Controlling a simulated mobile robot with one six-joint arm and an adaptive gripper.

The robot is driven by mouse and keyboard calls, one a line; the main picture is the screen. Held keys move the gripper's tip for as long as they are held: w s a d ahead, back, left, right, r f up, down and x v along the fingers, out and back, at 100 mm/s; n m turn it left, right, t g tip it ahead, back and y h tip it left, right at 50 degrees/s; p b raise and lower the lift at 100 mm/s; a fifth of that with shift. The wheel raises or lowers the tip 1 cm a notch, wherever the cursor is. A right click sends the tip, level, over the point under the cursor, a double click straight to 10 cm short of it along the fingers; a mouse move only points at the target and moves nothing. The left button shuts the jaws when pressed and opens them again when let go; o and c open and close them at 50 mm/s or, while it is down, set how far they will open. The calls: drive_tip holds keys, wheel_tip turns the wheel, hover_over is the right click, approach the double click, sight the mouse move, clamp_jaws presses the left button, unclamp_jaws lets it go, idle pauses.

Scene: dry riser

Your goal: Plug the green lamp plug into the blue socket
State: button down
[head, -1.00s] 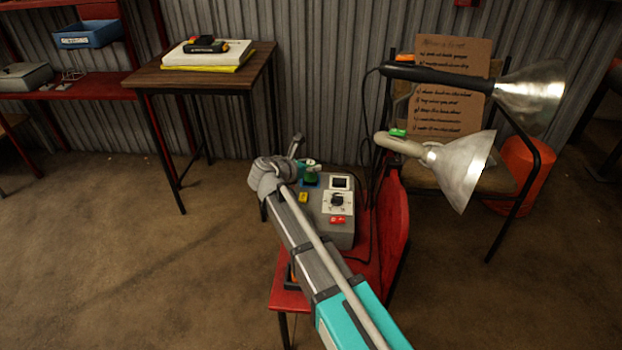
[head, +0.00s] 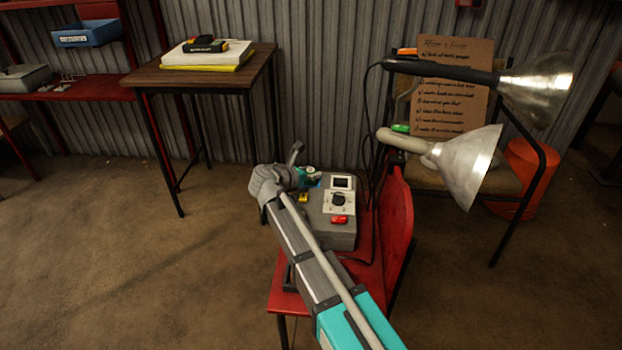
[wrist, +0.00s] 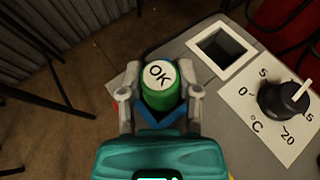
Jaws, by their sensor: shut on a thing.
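The green lamp plug (wrist: 159,100), with a white top marked OK, stands between the two fingers of my gripper (wrist: 159,95) in the wrist view. My gripper is shut on it. The blue socket (wrist: 150,117) shows as a blue edge around and below the plug, on the grey box. The plug is right over or in it; I cannot tell how deep. In the head view my gripper (head: 306,176) is at the box's far left corner, and a bit of the blue socket (head: 316,182) shows beside it.
The grey box (head: 342,238) sits on a red chair (head: 396,222). It carries a dial (head: 339,200), a red switch (head: 339,220), a yellow socket (head: 303,198) and a square opening (wrist: 222,50). Two metal lamps (head: 470,165) stand at right. A wooden table (head: 150,78) is behind left.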

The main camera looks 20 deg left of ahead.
drive_tip(key=shift+f, duration=0.15)
drive_tip(key=shift+f, duration=0.1)
drive_tip(key=shift+c, duration=1.5)
unclamp_jaws()
drive_tip(key=shift+r, duration=0.25)
drive_tip(key=p+v, duration=0.4)
drive_tip(key=v, duration=0.8)
drive_tip(key=shift+p, duration=0.3)
